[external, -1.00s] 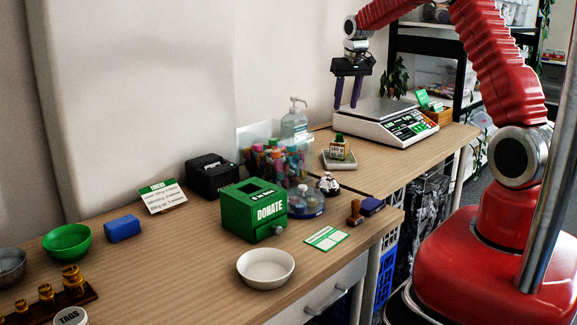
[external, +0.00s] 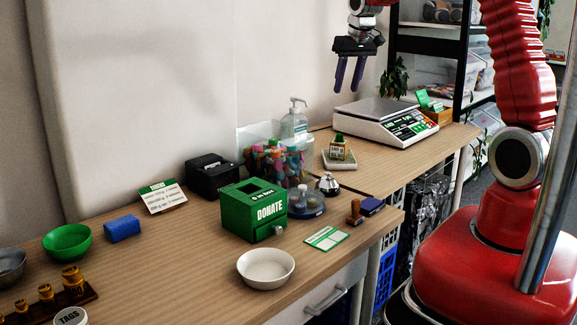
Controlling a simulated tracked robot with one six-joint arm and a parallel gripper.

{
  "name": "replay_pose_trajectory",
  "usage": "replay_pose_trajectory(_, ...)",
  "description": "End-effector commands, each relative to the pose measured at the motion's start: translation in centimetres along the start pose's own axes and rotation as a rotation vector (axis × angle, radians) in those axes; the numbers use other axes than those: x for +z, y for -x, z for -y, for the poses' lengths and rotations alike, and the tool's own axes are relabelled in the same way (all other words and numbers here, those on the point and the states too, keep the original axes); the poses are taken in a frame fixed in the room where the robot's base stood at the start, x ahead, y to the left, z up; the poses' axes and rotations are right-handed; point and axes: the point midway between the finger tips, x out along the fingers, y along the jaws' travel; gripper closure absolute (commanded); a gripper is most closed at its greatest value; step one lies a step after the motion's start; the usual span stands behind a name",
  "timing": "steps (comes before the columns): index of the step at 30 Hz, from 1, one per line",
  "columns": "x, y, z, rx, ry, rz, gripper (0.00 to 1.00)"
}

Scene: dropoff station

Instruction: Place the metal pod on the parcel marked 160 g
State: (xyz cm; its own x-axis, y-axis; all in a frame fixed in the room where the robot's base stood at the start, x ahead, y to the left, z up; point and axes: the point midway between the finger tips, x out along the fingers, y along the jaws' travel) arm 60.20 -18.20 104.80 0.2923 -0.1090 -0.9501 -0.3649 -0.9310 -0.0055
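My gripper (external: 349,90) hangs with two purple fingers pointing down, apart and with nothing visible between them. It is above the back table, left of the scale. A small parcel (external: 338,153) with a pale label stands on a light tray (external: 342,165) below the gripper in the picture. The label seems to read 160 g, but it is small. A small dark green thing (external: 339,138) sits on top of the parcel. No metal pod can be made out for sure; a shiny domed metal thing (external: 328,185), like a desk bell, stands in front of the tray.
A white scale (external: 393,127) stands right of the parcel. A pump bottle (external: 294,122) and a clear holder of colored tubes (external: 275,160) stand left. A green donation box (external: 252,211), white bowl (external: 265,268) and stamp (external: 354,211) are on the front table.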

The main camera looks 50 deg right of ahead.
Motion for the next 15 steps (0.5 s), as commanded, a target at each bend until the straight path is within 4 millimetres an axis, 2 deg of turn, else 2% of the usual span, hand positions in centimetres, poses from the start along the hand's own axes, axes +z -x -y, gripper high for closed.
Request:
replay_pose_trajectory(3,2.1,2.8,1.3,-0.011,0.031,-0.017,0.61)
replay_pose_trajectory(15,10.3,9.6,4.4,-0.048,0.126,-0.064,0.61)
